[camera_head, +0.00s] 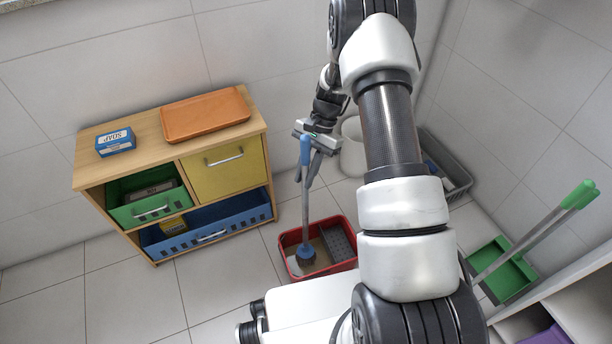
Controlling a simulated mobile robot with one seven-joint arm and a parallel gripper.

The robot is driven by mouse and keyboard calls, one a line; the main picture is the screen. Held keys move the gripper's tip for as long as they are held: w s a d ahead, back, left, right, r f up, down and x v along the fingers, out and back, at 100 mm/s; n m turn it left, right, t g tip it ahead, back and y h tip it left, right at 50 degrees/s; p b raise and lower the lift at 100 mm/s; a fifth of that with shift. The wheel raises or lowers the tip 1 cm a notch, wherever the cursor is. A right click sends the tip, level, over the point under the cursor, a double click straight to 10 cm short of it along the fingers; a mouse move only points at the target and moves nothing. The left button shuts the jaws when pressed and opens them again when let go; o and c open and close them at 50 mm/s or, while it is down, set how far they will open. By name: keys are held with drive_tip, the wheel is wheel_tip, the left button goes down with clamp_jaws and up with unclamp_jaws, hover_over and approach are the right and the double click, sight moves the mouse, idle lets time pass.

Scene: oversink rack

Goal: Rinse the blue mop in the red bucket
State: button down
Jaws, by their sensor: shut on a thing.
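The blue mop (306,215) stands nearly upright, with a blue grip at the top, a grey shaft and a blue head. My gripper (310,160) is shut on the mop's handle, just below or at the blue grip. The red bucket (284,262) is a rectangular tub on the floor. The mop head (306,254) is inside the bucket's left part, beside a dark grey grid on the right. I cannot tell whether the head touches the bottom. My arm and white base hide part of the floor in front.
A wooden cabinet (165,155) with green, yellow and blue drawers stands left, carrying an orange tray (205,115) and a soap box (115,142). A grey bin (446,160) stands behind my arm. A green dustpan (508,268) is at right. Floor tiles left of the bucket are clear.

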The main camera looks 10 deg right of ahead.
idle(0.4)
drive_tip(key=shift+s+d+f, duration=0.15)
drive_tip(key=shift+s+f, duration=0.4)
drive_tip(key=shift+s, duration=0.3)
drive_tip(key=shift+s+r, duration=0.1)
drive_tip(key=shift+s+d+r+p, duration=0.2)
drive_tip(key=shift+s+r+p, duration=0.35)
drive_tip(key=shift+s, duration=0.25)
drive_tip(key=shift+w+f, duration=0.1)
drive_tip(key=shift+f, duration=0.05)
